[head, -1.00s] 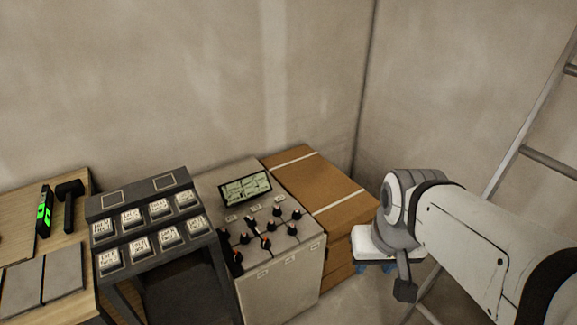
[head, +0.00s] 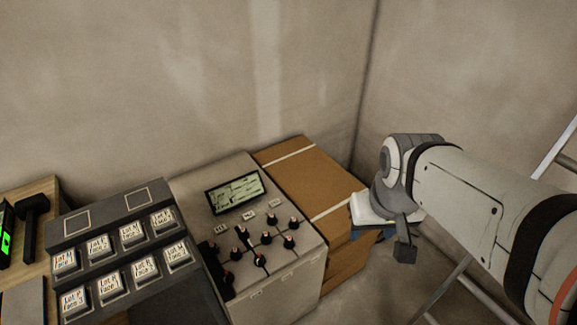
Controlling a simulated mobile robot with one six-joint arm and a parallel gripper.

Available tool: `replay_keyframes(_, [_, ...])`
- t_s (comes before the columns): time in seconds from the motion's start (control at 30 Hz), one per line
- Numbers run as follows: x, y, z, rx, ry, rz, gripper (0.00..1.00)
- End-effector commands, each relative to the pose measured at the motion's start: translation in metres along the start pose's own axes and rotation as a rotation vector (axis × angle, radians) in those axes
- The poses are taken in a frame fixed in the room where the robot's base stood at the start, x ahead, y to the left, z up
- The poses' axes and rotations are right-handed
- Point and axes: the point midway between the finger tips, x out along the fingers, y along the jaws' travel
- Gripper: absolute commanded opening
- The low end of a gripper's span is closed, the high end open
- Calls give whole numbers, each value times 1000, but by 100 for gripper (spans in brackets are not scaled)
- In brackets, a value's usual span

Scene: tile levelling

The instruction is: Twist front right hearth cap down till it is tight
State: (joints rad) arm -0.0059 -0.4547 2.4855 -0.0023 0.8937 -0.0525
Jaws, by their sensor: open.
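I cannot make out the front right hearth cap or the hearth in the head view.
A grey console (head: 240,230) with a screen and several black knobs stands mid-view. Left of it is a dark rack (head: 120,245) of labelled blocks. Brown boxes (head: 310,180) fill the corner. A bench (head: 42,190) with a mallet (head: 33,215) is far left; a ladder (head: 558,148) leans right.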

Motion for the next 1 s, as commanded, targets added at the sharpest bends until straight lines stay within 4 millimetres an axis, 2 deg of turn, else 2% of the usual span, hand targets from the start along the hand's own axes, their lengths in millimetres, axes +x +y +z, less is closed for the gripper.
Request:
replay_keyframes(0.07, [12,4,-12,-90,-14,-3,50])
replay_keyframes(0.17, [34,-3,-37,-291,-34,-14,50])
replay_keyframes(0.27, [63,-14,-67,-548,-55,-31,50])
replay_keyframes(0.47, [136,-45,-123,-1077,-86,-78,50])
replay_keyframes(0.6, [199,-72,-153,-1447,-100,-122,50])
replay_keyframes(0.8, [293,-111,-179,-1935,-104,-193,50])
replay_keyframes(0.9, [330,-127,-183,-2121,-101,-224,50])
replay_keyframes(1.0, [355,-138,-186,-2250,-95,-245,50])
